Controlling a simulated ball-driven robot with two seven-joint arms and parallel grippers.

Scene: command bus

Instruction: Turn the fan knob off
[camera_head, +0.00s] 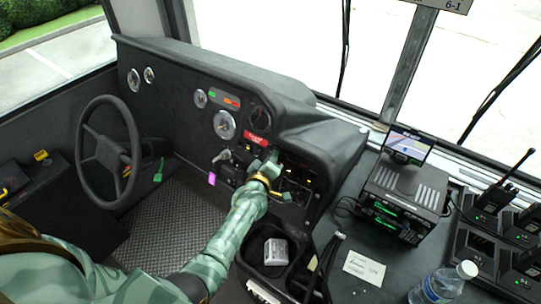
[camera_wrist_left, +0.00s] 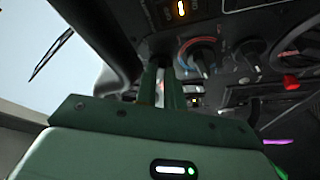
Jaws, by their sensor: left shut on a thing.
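My left gripper (camera_head: 270,163) reaches the lower right part of the dark dashboard (camera_head: 190,72). In the left wrist view its two green fingers (camera_wrist_left: 161,84) stand close together, with their tips at the control panel. They are shut on a dark knob at the panel, taken as the fan knob; it is mostly hidden behind the fingers, so its setting cannot be read. Beside it is a dark knob with a red and blue arc (camera_wrist_left: 201,56), and further right another dark knob (camera_wrist_left: 250,46). My right gripper is not in view.
A steering wheel (camera_head: 84,150) stands at the left. A red label (camera_head: 256,138) and a key (camera_head: 222,155) are near the gripper. At the right are a radio unit (camera_head: 405,190), handheld radios (camera_head: 505,185) and a water bottle (camera_head: 440,285). A cup (camera_head: 276,251) sits below the panel.

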